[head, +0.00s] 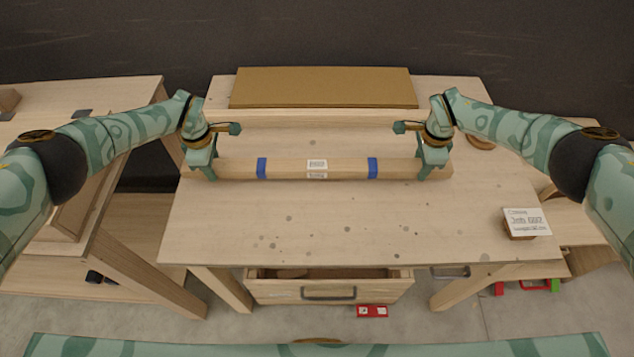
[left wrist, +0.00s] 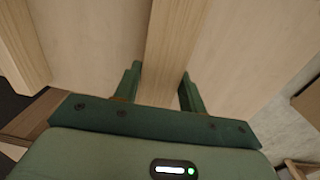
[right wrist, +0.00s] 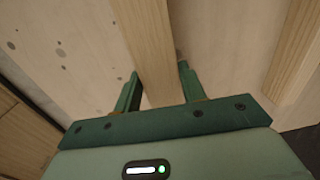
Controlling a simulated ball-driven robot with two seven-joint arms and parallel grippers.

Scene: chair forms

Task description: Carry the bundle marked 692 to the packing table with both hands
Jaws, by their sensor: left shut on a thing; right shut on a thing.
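The bundle (head: 340,170) is a long pale wooden piece with two blue bands and a white label in the middle; I cannot read its number. It lies level, left to right, over the back half of a wooden table (head: 330,220). I cannot tell whether it touches the top. My left gripper (head: 203,168) is shut on its left end and my right gripper (head: 432,165) on its right end. The bundle also runs between the fingers in the left wrist view (left wrist: 170,50) and the right wrist view (right wrist: 150,45).
A flat brown cardboard sheet (head: 320,88) lies at the table's back. A printed card (head: 527,221) stands at the right. A drawer (head: 330,291) is under the front edge. Another wooden bench (head: 130,95) stands at the left. The front of the tabletop is clear.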

